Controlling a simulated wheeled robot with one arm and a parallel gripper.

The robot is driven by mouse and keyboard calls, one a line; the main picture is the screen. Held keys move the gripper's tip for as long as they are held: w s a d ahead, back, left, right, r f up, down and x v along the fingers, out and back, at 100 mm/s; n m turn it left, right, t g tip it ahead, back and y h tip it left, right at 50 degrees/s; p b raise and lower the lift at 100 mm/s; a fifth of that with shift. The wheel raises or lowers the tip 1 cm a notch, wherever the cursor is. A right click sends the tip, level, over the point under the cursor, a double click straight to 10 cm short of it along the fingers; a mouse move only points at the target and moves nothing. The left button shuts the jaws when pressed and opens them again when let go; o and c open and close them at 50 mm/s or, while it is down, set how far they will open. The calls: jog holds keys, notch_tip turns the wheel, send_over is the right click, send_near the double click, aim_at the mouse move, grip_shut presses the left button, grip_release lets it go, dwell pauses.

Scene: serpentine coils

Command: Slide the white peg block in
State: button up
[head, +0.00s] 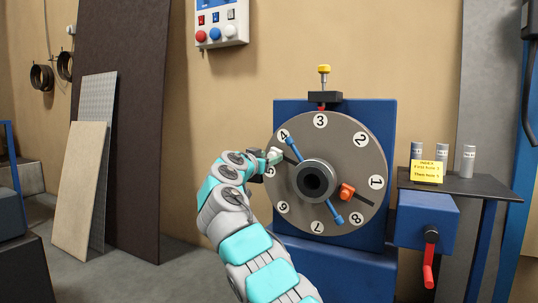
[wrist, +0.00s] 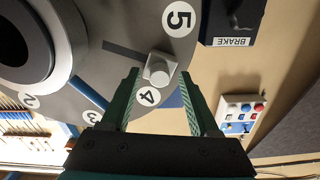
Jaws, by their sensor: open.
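The large grey disc (head: 345,150) carries numbers 1 to 8 around a dark central hub (head: 313,181). The white peg block (wrist: 158,70) is at the disc's rim between 4 and 5, at the outer end of a dark radial slot (wrist: 122,52). It also shows in the head view (head: 275,155), partly hidden by my gripper. My gripper (wrist: 160,76) is open, its green fingertips on either side of the block; contact cannot be told. In the head view my gripper (head: 267,161) is at the disc's left edge, covering part of the 5.
Blue bars (head: 292,148) lie in slots near 4 and 7. A box labelled BRAKE (wrist: 235,22) is close to the disc. A side shelf (head: 455,184) holds grey cylinders and a yellow note (head: 427,171).

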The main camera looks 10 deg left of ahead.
jog(key=shift+w+d, duration=0.1)
jog(key=shift+w, duration=0.05)
grip_shut()
dwell(0.5)
dwell(0.9)
